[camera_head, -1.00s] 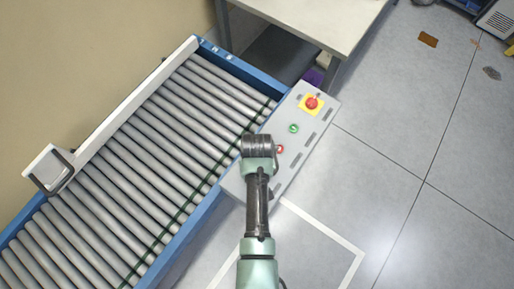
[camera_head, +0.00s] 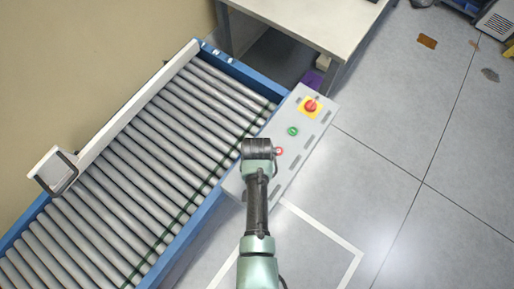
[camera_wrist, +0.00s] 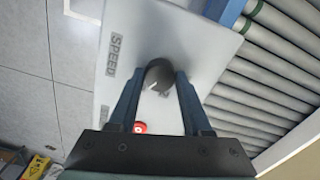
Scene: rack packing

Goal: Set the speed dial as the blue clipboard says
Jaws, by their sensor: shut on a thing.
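The speed dial (camera_wrist: 158,72) is a dark round knob with a pale pointer mark on the grey control panel, beside a "SPEED" label (camera_wrist: 117,50) in the wrist view. My gripper (camera_wrist: 158,85) is shut on the dial, one blue-grey finger on each side of it. In the head view my arm covers the dial and the fingertips; the control panel (camera_head: 312,132) shows to the right of the arm. The numbers around the dial are too blurred or hidden to read. The blue clipboard is not visible in these frames.
A red button (camera_head: 279,151), a green button (camera_head: 293,131) and a red emergency stop on a yellow plate (camera_head: 311,106) sit on the panel. The roller conveyor (camera_head: 150,150) lies to the left.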

